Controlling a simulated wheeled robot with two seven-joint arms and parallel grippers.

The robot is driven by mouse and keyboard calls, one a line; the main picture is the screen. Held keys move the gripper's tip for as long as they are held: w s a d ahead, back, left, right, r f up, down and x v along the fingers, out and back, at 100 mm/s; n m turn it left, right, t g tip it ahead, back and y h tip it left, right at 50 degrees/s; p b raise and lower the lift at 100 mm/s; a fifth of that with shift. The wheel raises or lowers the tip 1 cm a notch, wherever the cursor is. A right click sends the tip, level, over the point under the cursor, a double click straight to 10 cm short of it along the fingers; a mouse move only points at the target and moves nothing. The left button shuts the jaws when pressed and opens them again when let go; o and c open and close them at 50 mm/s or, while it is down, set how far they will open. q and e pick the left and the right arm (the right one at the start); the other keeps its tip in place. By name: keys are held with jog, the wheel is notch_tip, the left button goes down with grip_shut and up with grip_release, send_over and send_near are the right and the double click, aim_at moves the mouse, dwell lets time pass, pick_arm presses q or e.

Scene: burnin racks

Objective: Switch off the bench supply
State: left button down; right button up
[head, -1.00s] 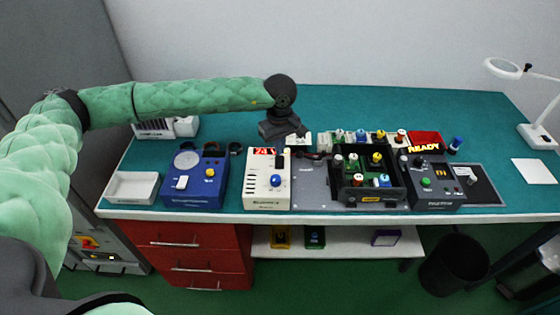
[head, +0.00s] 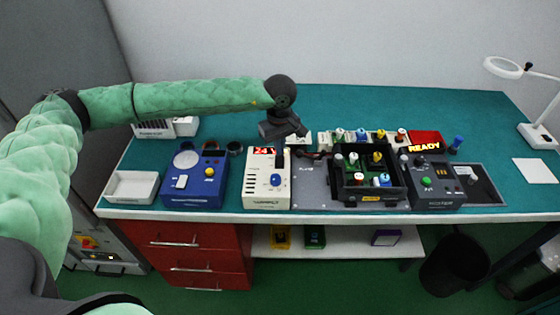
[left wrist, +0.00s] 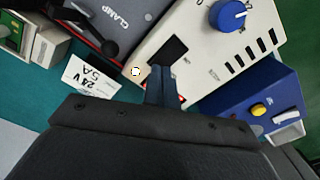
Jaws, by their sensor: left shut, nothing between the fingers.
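The bench supply (head: 255,195) is a cream box on the front of the teal bench, with a red lit display (head: 264,151), a blue knob (head: 275,180) and a black switch area (head: 287,160) at its back right. In the left wrist view the same supply (left wrist: 205,65) shows its blue knob (left wrist: 228,15) and the dark switch area (left wrist: 167,51). My left gripper (left wrist: 163,72) is shut and empty, its tips close to that dark area. Whether they touch it I cannot tell. The gripper hides part of the display there. My right gripper is not in view.
A blue box (head: 195,190) with a white switch and yellow knob stands left of the supply. A black tray (head: 371,195) with coloured parts and a dark control box (head: 433,195) stand to the right. A label card (left wrist: 95,75) lies behind the supply. Clear bench lies at the back.

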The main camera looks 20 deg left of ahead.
pick_arm(q)
jog(key=shift+f+b, duration=0.65)
jog(key=shift+f, duration=0.05)
dwell(0.4)
jog(key=shift+r, duration=3.6)
